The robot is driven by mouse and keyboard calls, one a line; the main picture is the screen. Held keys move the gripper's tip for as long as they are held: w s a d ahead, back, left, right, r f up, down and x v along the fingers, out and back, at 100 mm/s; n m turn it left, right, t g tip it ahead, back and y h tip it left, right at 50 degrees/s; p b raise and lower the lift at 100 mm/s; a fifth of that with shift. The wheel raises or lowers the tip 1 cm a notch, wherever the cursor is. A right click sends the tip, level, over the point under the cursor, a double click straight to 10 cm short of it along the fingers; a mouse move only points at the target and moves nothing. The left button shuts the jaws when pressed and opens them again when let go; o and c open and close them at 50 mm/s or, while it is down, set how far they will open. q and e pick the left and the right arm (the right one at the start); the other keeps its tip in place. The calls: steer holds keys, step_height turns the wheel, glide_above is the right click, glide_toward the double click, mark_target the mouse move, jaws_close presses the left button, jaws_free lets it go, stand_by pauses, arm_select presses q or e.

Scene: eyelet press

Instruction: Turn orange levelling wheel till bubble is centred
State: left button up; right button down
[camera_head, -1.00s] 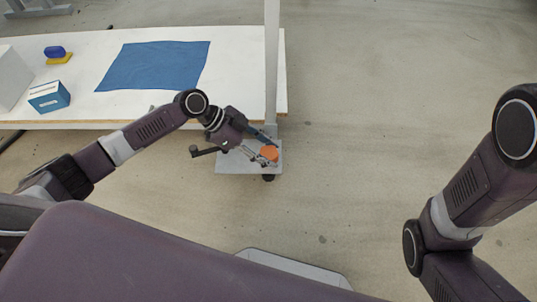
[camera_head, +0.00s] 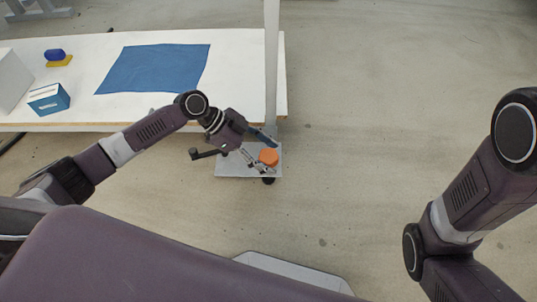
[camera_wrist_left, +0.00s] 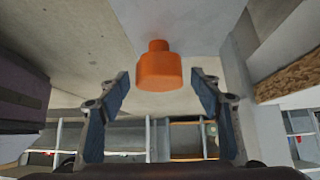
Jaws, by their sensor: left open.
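The orange levelling wheel (camera_head: 268,156) stands on a corner of the light grey base plate (camera_head: 236,168) beside the table. In the left wrist view the wheel (camera_wrist_left: 159,70) shows as an orange cylinder with a narrower neck, between and beyond my open fingers. My left gripper (camera_head: 262,151) is open at the wheel; in the left wrist view its two dark blue finger pads (camera_wrist_left: 160,95) stand apart with clear gaps either side of the wheel. I cannot tell a bubble in any view. My right gripper is out of view; only its arm shows at the right.
A grey post (camera_head: 271,70) rises from the plate close to my left gripper. The white table (camera_head: 240,75) holds a blue cloth (camera_head: 155,66), a blue-and-white box (camera_head: 49,98) and a blue item on a yellow base (camera_head: 59,60). The floor to the right is clear.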

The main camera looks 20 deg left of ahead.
arm_select(q)
steer(key=v, duration=1.2)
